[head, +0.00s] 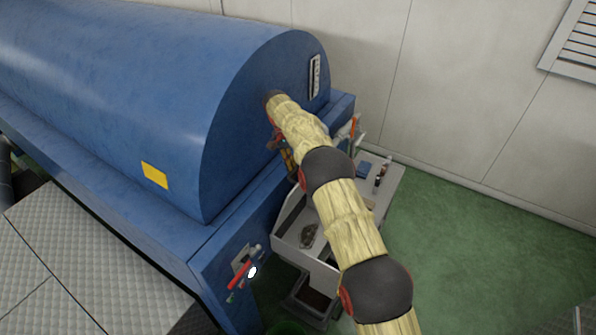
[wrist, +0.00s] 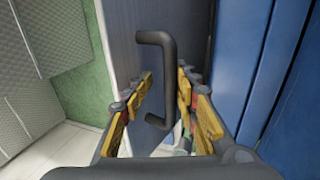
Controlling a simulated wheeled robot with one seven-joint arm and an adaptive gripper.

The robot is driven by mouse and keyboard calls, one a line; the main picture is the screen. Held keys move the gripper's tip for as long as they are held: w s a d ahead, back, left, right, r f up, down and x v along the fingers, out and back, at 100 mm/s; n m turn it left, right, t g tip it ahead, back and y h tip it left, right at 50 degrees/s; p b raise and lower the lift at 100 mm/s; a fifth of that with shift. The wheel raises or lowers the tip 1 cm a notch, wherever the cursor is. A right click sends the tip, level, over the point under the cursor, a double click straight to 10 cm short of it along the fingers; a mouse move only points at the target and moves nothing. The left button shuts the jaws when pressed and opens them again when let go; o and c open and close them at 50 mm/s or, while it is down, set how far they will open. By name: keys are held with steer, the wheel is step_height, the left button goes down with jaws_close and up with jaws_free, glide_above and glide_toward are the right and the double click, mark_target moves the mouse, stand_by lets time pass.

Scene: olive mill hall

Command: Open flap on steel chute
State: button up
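In the wrist view, a dark bar handle (wrist: 170,75) stands out from a flat grey panel (wrist: 120,35), which looks like the flap. My gripper (wrist: 166,82) is open, with yellow-padded fingers on either side of the handle's upright bar. In the head view, my gripper (head: 287,155) is mostly hidden behind my arm, beside the blue machine's end face. A pale steel chute or tray (head: 325,274) shows below my arm; the flap cannot be made out there.
The large blue machine (head: 120,90) fills the left. A small table (head: 395,178) with bottles stands behind my arm. A dark bin (head: 316,299) sits under the chute. The green floor (head: 470,250) at right is clear.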

steer(key=v, duration=0.7)
steer(key=shift+r, duration=0.25)
